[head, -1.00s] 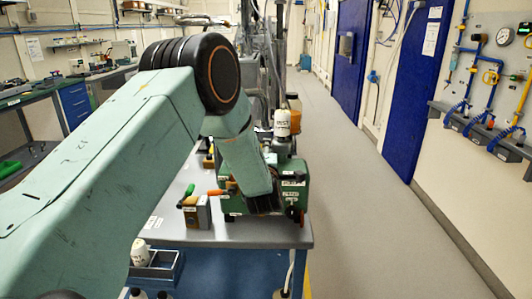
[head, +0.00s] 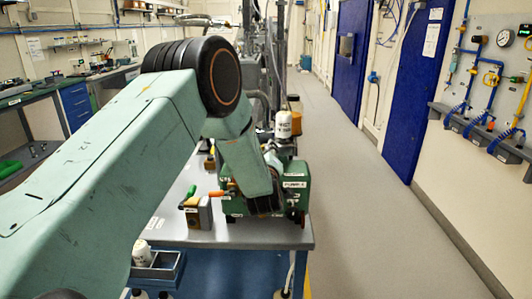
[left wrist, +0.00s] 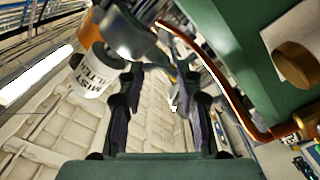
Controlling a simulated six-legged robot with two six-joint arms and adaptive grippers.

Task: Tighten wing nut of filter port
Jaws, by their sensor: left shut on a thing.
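In the left wrist view the canister (left wrist: 97,72) is labelled as a mist filter and sits under a grey metal fitting (left wrist: 127,35), left of my fingers. My left gripper (left wrist: 166,74) has its fingers closed in around a small part by this fitting, taken to be the wing nut, whose shape I cannot make out. In the head view my own left wrist hides the gripper's tips and the filter port. My right gripper is in neither view.
A small box (head: 200,214) with green and orange handled tools stands left of the pump on the grey bench (head: 237,236). A blue tray (head: 158,268) is nearer. A copper pipe (left wrist: 217,75) runs right of my fingers. The floor (head: 360,210) right of the bench is clear.

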